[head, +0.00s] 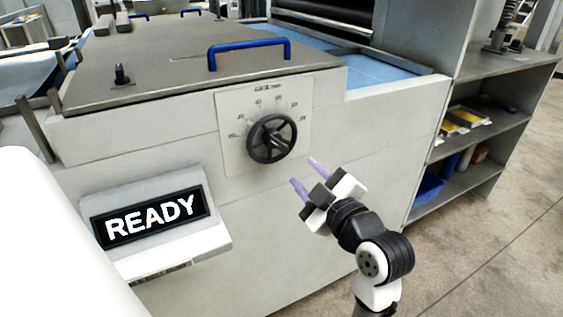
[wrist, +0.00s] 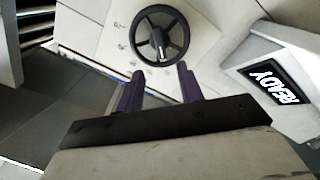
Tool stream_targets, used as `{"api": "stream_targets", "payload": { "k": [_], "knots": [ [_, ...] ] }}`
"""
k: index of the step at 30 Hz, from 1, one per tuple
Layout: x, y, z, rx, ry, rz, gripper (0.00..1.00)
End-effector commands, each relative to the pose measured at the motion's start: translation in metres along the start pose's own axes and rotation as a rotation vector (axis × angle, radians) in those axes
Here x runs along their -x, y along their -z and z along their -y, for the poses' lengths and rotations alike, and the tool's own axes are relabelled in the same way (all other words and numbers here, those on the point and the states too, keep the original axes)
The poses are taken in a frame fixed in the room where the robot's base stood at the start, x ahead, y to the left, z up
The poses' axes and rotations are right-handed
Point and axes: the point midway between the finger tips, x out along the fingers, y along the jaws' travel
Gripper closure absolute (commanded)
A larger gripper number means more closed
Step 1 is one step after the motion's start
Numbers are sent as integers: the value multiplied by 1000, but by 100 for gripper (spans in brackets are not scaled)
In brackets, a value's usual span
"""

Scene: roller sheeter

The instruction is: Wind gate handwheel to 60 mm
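The gate handwheel (head: 272,138) is a black spoked wheel on a pale dial plate (head: 234,112) on the machine's front. The plate carries printed numbers around the wheel, too small to read surely. My gripper (head: 306,175) is open and empty, below and to the right of the wheel, with its purple fingertips apart from it. In the wrist view the handwheel (wrist: 160,38) is beyond the two purple fingers (wrist: 159,85), with a grey grip or pointer on its lower middle. No part of the wheel is between the fingers.
A display reading READY (head: 150,215) juts from the front panel at lower left. A blue handle (head: 249,52) is on the lid above the dial. A shelf unit (head: 478,125) with boxes stands at right. The floor (head: 480,245) at right is clear.

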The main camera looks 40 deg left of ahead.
Motion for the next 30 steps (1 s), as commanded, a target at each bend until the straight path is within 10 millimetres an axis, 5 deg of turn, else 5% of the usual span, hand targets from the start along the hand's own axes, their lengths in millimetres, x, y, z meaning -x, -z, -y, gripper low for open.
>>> {"api": "stream_targets", "payload": {
  "k": [15,30],
  "knots": [
    [-97,3,-1,-2,2,-1,63],
    [-112,0,0,0,-1,0,65]
  ]
}}
